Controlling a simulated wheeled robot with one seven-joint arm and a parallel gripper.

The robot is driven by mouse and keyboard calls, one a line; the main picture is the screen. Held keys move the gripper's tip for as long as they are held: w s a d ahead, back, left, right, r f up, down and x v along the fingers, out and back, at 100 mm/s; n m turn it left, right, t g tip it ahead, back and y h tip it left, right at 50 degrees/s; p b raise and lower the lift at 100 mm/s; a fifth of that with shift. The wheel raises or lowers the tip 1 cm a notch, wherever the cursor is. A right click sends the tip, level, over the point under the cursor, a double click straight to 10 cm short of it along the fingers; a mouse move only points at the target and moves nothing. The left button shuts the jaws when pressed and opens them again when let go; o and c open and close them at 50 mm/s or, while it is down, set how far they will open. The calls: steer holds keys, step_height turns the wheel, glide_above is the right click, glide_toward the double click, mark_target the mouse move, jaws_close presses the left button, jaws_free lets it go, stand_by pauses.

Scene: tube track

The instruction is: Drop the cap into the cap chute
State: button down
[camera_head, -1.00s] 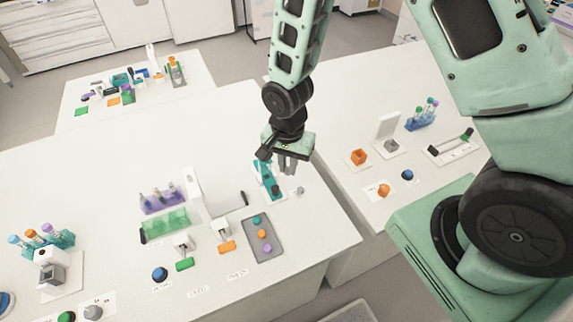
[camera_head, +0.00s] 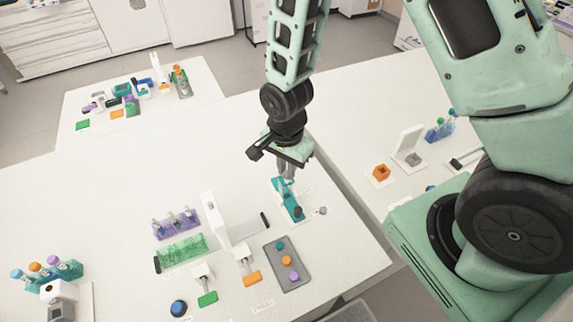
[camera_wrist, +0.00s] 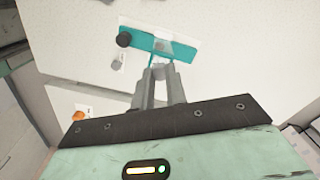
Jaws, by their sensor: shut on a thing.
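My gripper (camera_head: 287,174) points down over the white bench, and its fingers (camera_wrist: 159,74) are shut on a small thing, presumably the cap. The fingers hide most of it, so its colour and shape cannot be told. A teal fixture (camera_head: 280,193), which may be the cap chute, is on the bench just below and in front of the fingertips. It also shows beyond the fingertips in the wrist view (camera_wrist: 185,51). A dark round knob (camera_wrist: 124,39) is at one end of it. The gap between fingertips and fixture cannot be judged exactly.
A grey knob (camera_head: 322,210) stands beside the teal fixture. A grey tray (camera_head: 301,274) with coloured discs, a white stand (camera_head: 211,218) and a purple tube rack (camera_head: 177,224) are to the left. A second bench (camera_head: 360,130) lies right, across a gap.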

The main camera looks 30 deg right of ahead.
steer(key=shift+f+b, duration=0.35)
steer(key=shift+f, duration=0.45)
steer(key=shift+f, duration=0.1)
stand_by(0.6)
steer(key=c, duration=1.3)
jaws_free()
steer(key=shift+c, duration=0.2)
step_height(320, 180, up, 18)
steer(key=b, duration=0.3)
steer(key=shift+f, duration=0.25)
